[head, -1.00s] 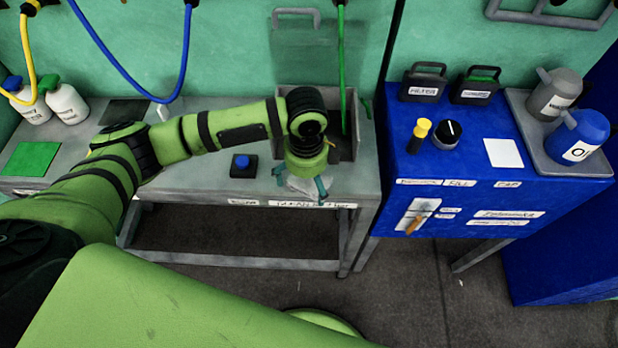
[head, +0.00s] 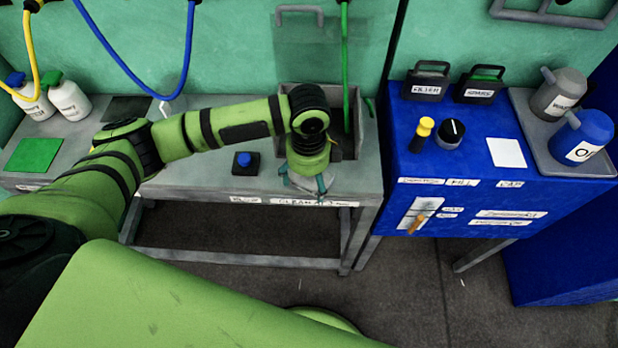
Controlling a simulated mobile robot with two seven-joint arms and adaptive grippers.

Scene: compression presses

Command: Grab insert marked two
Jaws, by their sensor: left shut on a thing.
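My left gripper (head: 304,178) is low over the front edge of the grey workbench (head: 210,185), in front of the grey open box. Its teal fingers are shut on a light grey piece (head: 300,185), which I take to be the insert. Most of the piece is hidden by the fingers and wrist. No number on it can be read, so I cannot tell that it is marked two. I cannot tell whether it touches the bench top. My right gripper is not in view.
A grey open box (head: 347,115) with a raised clear panel stands behind the gripper. A blue push button (head: 245,160) is to its left. A blue cabinet (head: 460,160) stands to the right. Bottles (head: 68,98) and a green pad (head: 33,156) are at far left.

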